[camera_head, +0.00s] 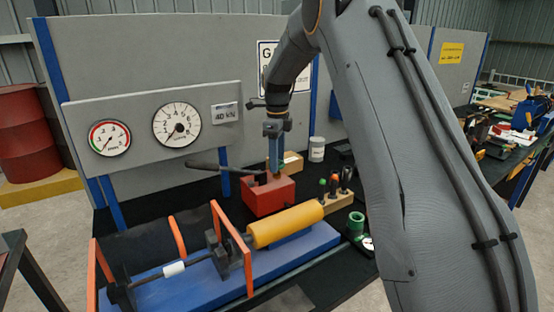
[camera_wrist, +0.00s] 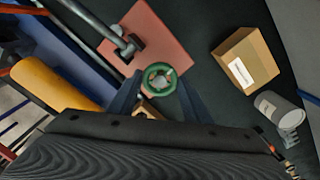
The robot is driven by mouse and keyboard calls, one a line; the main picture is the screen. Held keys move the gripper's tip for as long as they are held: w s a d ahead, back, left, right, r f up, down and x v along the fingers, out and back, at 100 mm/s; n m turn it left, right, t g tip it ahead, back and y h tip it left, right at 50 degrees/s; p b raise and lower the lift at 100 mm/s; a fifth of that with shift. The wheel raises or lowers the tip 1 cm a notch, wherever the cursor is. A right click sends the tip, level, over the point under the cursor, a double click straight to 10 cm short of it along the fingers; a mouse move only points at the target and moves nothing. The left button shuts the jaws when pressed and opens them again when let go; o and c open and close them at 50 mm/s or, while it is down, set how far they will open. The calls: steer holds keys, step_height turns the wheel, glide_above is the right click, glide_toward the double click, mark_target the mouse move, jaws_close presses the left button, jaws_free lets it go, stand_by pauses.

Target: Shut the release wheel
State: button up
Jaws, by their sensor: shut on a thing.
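The red pump block (camera_head: 268,197) stands on the dark bench behind the blue press frame, and it also shows in the wrist view (camera_wrist: 150,32). The green release wheel (camera_wrist: 148,80) lies between my gripper's two fingers in the wrist view, at the near edge of the red block. My gripper (camera_head: 274,170) points down at the block and is shut on the wheel, a finger on each side. In the head view the wheel is hidden behind the gripper and block. The dark pump lever (camera_head: 208,166) reaches left from the block.
A yellow cylinder (camera_head: 286,224) lies in the blue and orange frame in front of the pump. A cardboard box (camera_head: 292,162) and grey can (camera_head: 316,149) stand close to the right. A wooden block with several tools (camera_head: 338,200) is nearby. A gauge panel (camera_head: 150,125) rises behind.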

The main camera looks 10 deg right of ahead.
steer(key=shift+r+m, duration=0.1)
steer(key=shift+m, duration=0.4)
steer(key=o, duration=1.1)
steer(key=shift+c, duration=0.2)
step_height(320, 180, up, 8)
steer(key=shift+f+b, duration=0.1)
steer(key=shift+b, duration=1)
